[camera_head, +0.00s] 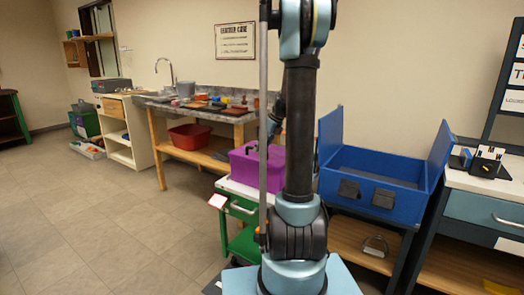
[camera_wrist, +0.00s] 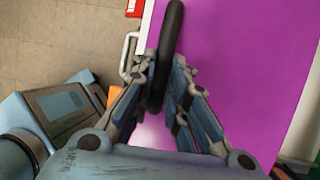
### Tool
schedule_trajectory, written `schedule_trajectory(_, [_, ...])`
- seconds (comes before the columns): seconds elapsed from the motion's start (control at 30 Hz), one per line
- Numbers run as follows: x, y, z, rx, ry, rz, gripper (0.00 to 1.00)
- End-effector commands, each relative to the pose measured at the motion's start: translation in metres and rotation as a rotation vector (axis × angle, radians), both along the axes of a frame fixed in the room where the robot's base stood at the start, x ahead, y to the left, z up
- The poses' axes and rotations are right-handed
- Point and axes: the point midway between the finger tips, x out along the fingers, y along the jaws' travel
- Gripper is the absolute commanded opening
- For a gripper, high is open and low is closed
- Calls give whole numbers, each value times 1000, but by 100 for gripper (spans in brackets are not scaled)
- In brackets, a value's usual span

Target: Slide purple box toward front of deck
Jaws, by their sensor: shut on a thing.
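The purple box (camera_head: 243,168) sits on the pale deck (camera_head: 232,186) of a green cart, partly hidden behind my arm in the head view. In the wrist view its purple surface (camera_wrist: 245,70) fills the middle and right. A dark bar-like handle (camera_wrist: 173,18) runs along the box near its left side. My gripper (camera_wrist: 166,75) has its fingers on both sides of this handle and is shut on it. In the head view the gripper is mostly hidden behind my arm.
A blue open box (camera_head: 375,178) stands on a bench just right of the cart. A worktable (camera_head: 235,115) with small items and a red tub (camera_head: 190,137) under it is behind. Floor (camera_head: 110,220) at left is clear. A white cart handle (camera_wrist: 130,52) shows in the wrist view.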

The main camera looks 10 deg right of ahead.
Motion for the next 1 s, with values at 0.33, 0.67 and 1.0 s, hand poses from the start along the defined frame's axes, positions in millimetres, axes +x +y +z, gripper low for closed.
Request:
schedule_trajectory(0.33, [0, -6, 0, 0, 0, -11, 0])
schedule_trajectory(0.67, [0, -9, 0, 0, -1, -15, 38])
schedule_trajectory(1.0, [-1, -12, 7, 0, -1, -15, 38])
